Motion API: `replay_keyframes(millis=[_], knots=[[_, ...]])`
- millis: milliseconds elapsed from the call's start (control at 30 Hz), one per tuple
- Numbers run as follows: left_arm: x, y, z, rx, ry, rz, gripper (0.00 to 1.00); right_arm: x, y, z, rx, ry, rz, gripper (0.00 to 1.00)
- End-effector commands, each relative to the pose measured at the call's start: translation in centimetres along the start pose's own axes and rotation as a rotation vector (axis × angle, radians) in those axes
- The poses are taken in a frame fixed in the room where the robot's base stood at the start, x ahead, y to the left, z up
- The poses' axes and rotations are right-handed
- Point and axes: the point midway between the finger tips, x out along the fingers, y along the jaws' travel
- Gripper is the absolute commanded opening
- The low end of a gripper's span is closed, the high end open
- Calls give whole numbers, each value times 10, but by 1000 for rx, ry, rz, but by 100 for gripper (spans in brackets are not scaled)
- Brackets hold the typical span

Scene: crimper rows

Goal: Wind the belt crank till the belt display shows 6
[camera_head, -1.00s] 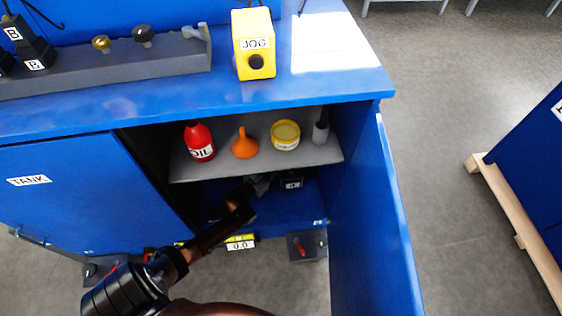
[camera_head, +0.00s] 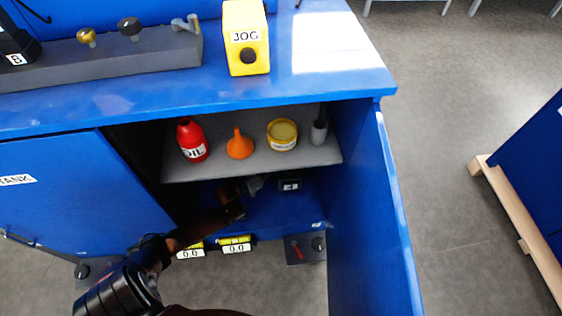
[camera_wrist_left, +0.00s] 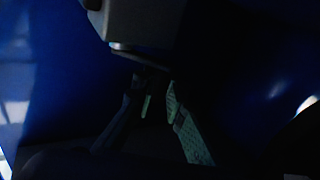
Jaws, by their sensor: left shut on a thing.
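My left arm reaches into the open cabinet under the shelf. My left gripper (camera_head: 256,185) is low in the dark space, just left of a small black box with a white-marked face (camera_head: 290,185). That face is too small to read, and I cannot tell whether it is the belt display. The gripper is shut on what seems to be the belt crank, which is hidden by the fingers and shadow. My right gripper is not in view.
The shelf (camera_head: 225,165) above holds a red oil bottle (camera_head: 192,140), an orange funnel (camera_head: 239,146), a yellow tin (camera_head: 282,134) and a grey item. The open cabinet door (camera_head: 372,215) stands to the right. Two yellow displays (camera_head: 236,246) read 0.0 below. A yellow JOG box (camera_head: 246,40) stands on top.

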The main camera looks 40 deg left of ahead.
Motion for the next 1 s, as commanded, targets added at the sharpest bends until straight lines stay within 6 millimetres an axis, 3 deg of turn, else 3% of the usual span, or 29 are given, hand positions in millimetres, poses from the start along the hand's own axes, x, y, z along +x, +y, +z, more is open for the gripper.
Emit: replay_keyframes(millis=[233, 267, 500, 800, 1000], knots=[[0, 0, 0, 0, -1, -1, 0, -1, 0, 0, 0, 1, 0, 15], [0, 0, 0, 0, -1, -1, 13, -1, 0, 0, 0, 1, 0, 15], [0, 0, 0, -1, -2, -1, 29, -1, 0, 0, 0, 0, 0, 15], [-2, 0, 1, -1, -2, -1, 30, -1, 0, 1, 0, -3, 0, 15], [-27, 0, 1, -2, -4, -2, 30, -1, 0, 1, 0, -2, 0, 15]])
